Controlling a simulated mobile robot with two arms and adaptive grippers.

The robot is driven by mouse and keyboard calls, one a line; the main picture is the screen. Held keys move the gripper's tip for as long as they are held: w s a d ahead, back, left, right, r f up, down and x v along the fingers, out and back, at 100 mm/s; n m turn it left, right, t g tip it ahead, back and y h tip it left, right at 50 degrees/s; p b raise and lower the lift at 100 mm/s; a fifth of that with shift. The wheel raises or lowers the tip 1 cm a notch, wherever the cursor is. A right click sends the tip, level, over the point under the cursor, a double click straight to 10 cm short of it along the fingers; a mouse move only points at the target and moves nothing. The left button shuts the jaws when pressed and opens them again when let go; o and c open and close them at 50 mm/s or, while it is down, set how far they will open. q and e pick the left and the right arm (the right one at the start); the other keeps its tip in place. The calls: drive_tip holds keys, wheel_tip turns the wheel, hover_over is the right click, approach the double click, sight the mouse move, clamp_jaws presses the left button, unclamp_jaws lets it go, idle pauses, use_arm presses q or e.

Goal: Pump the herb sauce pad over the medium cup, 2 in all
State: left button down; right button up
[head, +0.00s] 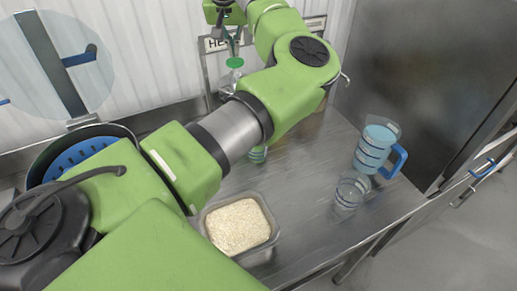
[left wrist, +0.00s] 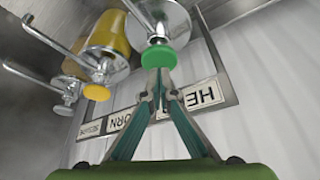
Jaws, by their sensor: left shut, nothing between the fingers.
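The green herb pad (head: 235,62) is on a dispenser by the back wall, below a sign partly reading HE. It also shows in the left wrist view (left wrist: 160,56), with the HE label (left wrist: 203,95) beside it. My left gripper (head: 234,47) is shut and empty, fingers pointing down just above the pad. In the left wrist view its tips (left wrist: 157,72) meet at the pad's edge; I cannot tell whether they touch it. A cup (head: 258,154) stands on the steel table, mostly hidden behind my left arm. My right gripper is out of view.
A rice tub (head: 272,240) is at the front. A dark pot with a blue insert (head: 80,153) is at the left. A yellow-capped dispenser (left wrist: 97,92) is beside the green one.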

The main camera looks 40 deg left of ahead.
use_arm(q)
drive_tip(key=shift+r, duration=0.15)
wheel_tip(320, 180, up, 6)
drive_tip(key=p, duration=0.4)
idle(0.6)
